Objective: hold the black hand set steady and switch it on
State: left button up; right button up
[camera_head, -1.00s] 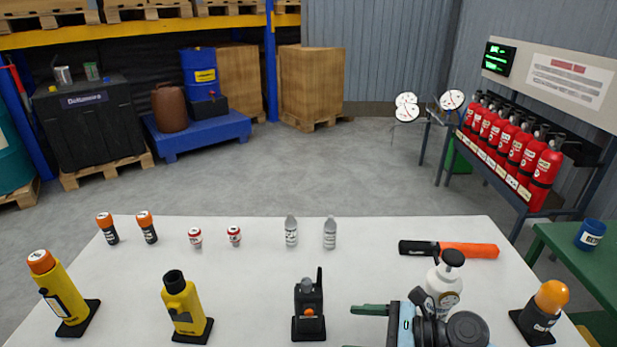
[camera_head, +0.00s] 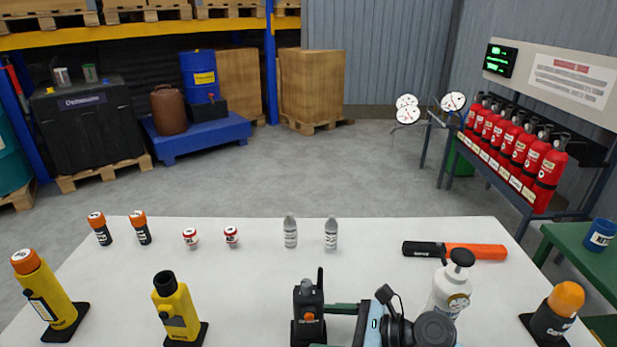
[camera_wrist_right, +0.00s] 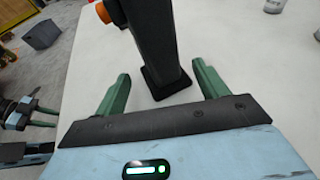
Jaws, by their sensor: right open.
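The black hand set (camera_head: 309,306) stands upright on a dark base on the white table, at the front centre. It has a stubby antenna and an orange button on the side facing me. My right gripper (camera_head: 334,318) comes in from the right, its fingertips close to the hand set. In the right wrist view the hand set (camera_wrist_right: 152,40) rises from its base between and just beyond the open green fingers (camera_wrist_right: 163,84); I cannot see contact. My left gripper (camera_wrist_right: 44,112) shows only at that view's left edge, open and empty, away from the hand set.
A white pump bottle (camera_head: 447,287) stands behind my right wrist. A black-and-orange torch (camera_head: 455,250) lies beyond it. A yellow device (camera_head: 177,307) stands left of the hand set, and an orange-domed lamp (camera_head: 555,314) at right. The table between the hand set and small bottles (camera_head: 290,232) is clear.

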aim_at(314, 327)
jog(key=shift+x, duration=1)
pick_arm(q)
jog(key=shift+w+r, duration=0.2)
jog(key=shift+w, duration=0.1)
pick_arm(e)
jog(key=shift+x, duration=0.75)
pick_arm(q)
jog(key=shift+s, duration=0.15)
pick_arm(e)
jog(key=shift+c, duration=1.4)
pick_arm(q)
jog(key=shift+s, duration=0.25)
pick_arm(e)
jog(key=c, duration=0.9)
pick_arm(q)
jog(key=shift+w, duration=0.35)
grip_shut()
pick_arm(e)
jog(key=shift+c, duration=0.5)
pick_arm(q)
jog(key=shift+s, duration=0.3)
